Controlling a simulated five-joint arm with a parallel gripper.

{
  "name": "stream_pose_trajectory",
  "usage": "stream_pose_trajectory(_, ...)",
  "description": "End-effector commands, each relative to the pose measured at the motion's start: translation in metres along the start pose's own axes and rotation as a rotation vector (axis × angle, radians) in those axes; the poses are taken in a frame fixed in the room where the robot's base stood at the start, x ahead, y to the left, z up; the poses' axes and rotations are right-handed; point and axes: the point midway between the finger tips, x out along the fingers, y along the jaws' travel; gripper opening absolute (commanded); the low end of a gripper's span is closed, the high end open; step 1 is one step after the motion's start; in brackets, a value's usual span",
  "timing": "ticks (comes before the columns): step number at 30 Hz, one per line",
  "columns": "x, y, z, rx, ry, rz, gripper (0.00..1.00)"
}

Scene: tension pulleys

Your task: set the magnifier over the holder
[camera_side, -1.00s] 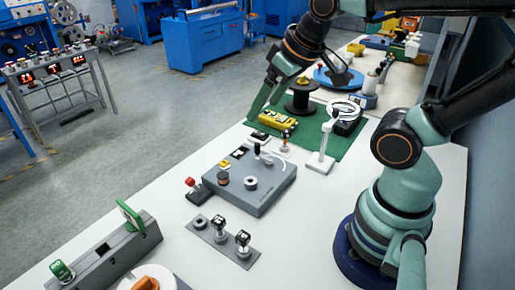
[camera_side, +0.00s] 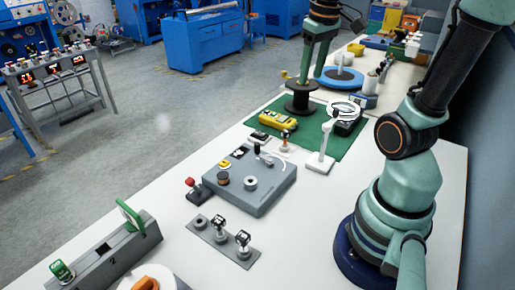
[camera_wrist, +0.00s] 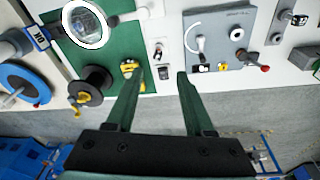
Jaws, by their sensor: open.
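The magnifier is a white ring with a lens on a white stand. Its ring (camera_side: 343,110) hangs above a dark box on the green mat, and it also shows at the top left of the wrist view (camera_wrist: 86,23). A small white plate with upright posts (camera_side: 285,145) stands left of the magnifier stand (camera_side: 320,163); I cannot tell whether this is the holder. It also shows in the wrist view (camera_wrist: 158,50). My gripper (camera_side: 312,78) is open and empty, beyond the magnifier near the black spool. Its spread fingers also show in the wrist view (camera_wrist: 160,74).
The black spool (camera_side: 302,103) and a yellow device (camera_side: 278,124) are near my fingers. A blue disc (camera_side: 340,77) lies behind.

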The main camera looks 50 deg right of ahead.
Motion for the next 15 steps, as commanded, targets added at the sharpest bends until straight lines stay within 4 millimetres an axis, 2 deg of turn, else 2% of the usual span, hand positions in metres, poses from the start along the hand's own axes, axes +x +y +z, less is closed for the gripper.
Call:
stream_pose_trajectory(1,0.002,0.026,0.003,0.043,-0.044,-0.002,0.53)
stream_pose_trajectory(3,0.002,0.052,0.008,0.077,-0.09,-0.01,0.53)
stream_pose_trajectory(6,0.002,0.079,0.016,0.112,-0.134,-0.024,0.53)
stream_pose_trajectory(10,0.003,0.097,0.023,0.135,-0.165,-0.038,0.53)
stream_pose_trajectory(15,0.012,0.1,0.026,0.139,-0.173,-0.042,0.53)
